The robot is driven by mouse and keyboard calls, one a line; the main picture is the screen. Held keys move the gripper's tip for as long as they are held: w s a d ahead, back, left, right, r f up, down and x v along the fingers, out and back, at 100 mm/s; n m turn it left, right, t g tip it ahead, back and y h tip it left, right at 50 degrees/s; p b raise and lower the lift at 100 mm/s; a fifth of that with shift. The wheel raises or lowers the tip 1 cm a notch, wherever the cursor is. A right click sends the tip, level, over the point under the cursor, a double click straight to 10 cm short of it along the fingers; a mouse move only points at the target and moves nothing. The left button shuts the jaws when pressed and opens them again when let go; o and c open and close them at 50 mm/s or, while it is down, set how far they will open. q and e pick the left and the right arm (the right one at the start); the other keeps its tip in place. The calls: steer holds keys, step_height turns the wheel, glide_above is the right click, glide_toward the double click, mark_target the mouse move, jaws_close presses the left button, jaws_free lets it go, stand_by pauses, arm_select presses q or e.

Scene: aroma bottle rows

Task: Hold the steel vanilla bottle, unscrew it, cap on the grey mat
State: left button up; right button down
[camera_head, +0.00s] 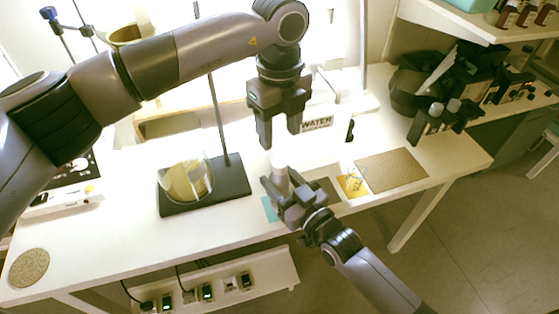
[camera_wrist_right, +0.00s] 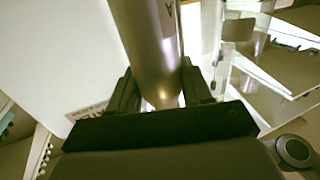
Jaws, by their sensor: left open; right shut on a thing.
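The steel bottle (camera_head: 279,173) stands upright between the fingers of my right gripper (camera_head: 281,186), which is shut on it. In the right wrist view the bottle is a shiny steel cylinder (camera_wrist_right: 148,40) with a dark letter, only partly in view, between both fingers. In the head view its top end looks pale; I cannot make out the cap clearly. My left gripper (camera_head: 281,139) is open and empty, pointing down just above the bottle's top, apart from it. A small grey mat (camera_head: 327,191) lies just right of my right gripper and is partly hidden by it.
A teal mat (camera_head: 269,209), a yellow mat (camera_head: 352,187) and a brown cork mat (camera_head: 393,170) lie nearby. A WATER box (camera_head: 317,122) stands behind. Dark bottles (camera_head: 435,118) stand at right.

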mark_target(280, 162)
arm_select(q)
steer(key=m, duration=0.5)
steer(key=shift+m, duration=0.4)
steer(key=m, duration=0.4)
steer(key=shift+m, duration=0.3)
steer(key=m, duration=0.4)
steer(key=shift+m, duration=0.3)
steer(key=m, duration=0.4)
steer(key=shift+m, duration=0.4)
steer(key=m, duration=0.4)
steer(key=shift+m, duration=0.3)
steer(key=m, duration=0.4)
steer(key=shift+m, duration=0.3)
steer(key=m, duration=0.4)
steer(key=shift+m, duration=0.4)
steer(key=m, duration=0.5)
steer(key=shift+m, duration=0.3)
steer(key=shift+f, duration=0.25)
step_height(280, 162, down, 8)
steer(key=shift+r, duration=0.25)
